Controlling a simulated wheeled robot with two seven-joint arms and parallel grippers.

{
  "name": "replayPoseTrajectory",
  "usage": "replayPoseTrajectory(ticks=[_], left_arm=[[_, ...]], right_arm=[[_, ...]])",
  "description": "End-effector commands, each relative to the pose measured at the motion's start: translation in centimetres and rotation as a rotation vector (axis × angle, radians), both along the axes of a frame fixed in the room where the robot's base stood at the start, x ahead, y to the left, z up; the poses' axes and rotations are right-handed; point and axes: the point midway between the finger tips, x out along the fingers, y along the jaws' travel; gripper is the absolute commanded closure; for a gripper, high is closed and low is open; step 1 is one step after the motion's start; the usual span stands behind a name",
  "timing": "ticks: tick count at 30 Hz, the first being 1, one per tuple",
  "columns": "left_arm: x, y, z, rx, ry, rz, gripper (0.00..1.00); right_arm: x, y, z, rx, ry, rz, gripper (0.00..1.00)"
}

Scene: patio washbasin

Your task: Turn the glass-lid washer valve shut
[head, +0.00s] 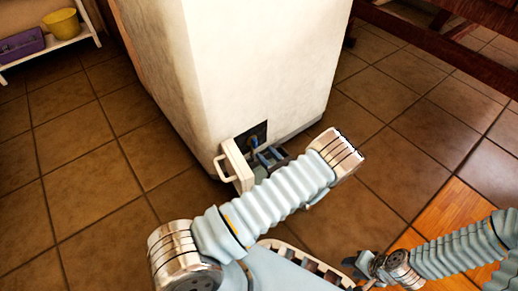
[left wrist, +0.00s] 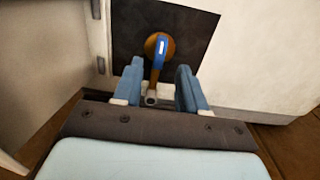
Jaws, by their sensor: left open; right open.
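The washer (head: 255,60) is a tall off-white cabinet in the head view; no glass lid shows. Low on its front is a dark recess with the valve (left wrist: 160,46), a brass-orange knob with a blue strip, and a metal stem pointing down toward me. A bit of blue at the recess shows in the head view too. My left gripper (left wrist: 158,80) is open, with its two blue fingers on either side of the valve's lower stem. I cannot tell whether they touch it. In the head view my left gripper (head: 268,156) is partly hidden by my arm. My right gripper (head: 356,267) is open, low and away from the washer.
A small hatch door (head: 236,166) with a handle stands open left of the recess, close to my left gripper. A shelf with a yellow pot (head: 62,24) and a purple box (head: 22,43) is at upper left. Brown tiled floor lies clear around the washer; dark wooden beams cross upper right.

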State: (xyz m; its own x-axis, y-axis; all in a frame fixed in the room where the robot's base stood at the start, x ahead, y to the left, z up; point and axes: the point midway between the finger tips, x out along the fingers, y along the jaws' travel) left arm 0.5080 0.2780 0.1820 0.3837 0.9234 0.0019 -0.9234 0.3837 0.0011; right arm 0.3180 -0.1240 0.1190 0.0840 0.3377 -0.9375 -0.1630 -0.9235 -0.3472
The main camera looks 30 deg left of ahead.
Motion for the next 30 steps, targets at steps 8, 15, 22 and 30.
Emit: replayPoseTrajectory(ticks=[8, 15, 22, 30], left_arm=[[1.6, 3.8, -0.1, -0.001, -0.001, 0.002, 0.58], [1.8, 4.4, 0.0, -0.002, 0.000, 0.001, 0.58], [1.8, 4.4, 0.0, -0.002, 0.000, 0.001, 0.74], [1.8, 4.3, 0.0, -0.002, 0.000, 0.001, 1.00]], right_arm=[[0.0, 0.0, -0.7, 0.000, -0.002, -0.001, 0.60], [0.1, 0.0, -0.7, 0.000, -0.002, -0.001, 0.60], [0.1, 0.0, -0.7, 0.000, -0.002, -0.001, 0.60], [0.1, 0.0, -0.7, 0.000, -0.002, -0.001, 0.60]])
